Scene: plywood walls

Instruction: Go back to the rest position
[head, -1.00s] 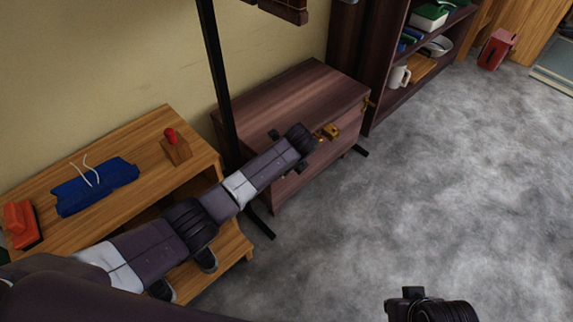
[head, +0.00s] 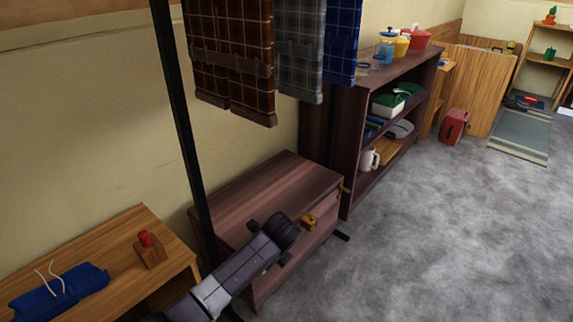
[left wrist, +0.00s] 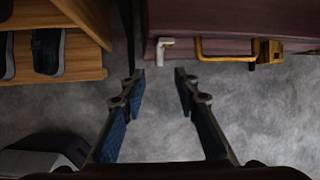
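My left arm reaches in from the lower left in the head view, its dark wrist (head: 280,232) in front of a dark wooden chest (head: 265,195). The fingers are hidden there. In the left wrist view my left gripper (left wrist: 160,82) has its two fingers apart with only grey floor between them; it is open and empty. A brass handle (left wrist: 228,50) and a pale bracket-shaped piece (left wrist: 163,50) on the chest front lie just beyond the fingertips, apart from them. A brass piece also shows in the head view (head: 309,222). My right gripper is not in view.
A wooden bench (head: 120,245) holds a blue bag (head: 58,290) and a red-topped block (head: 148,250). Shoes (left wrist: 47,52) sit on its lower shelf. Grey floor at right is clear.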

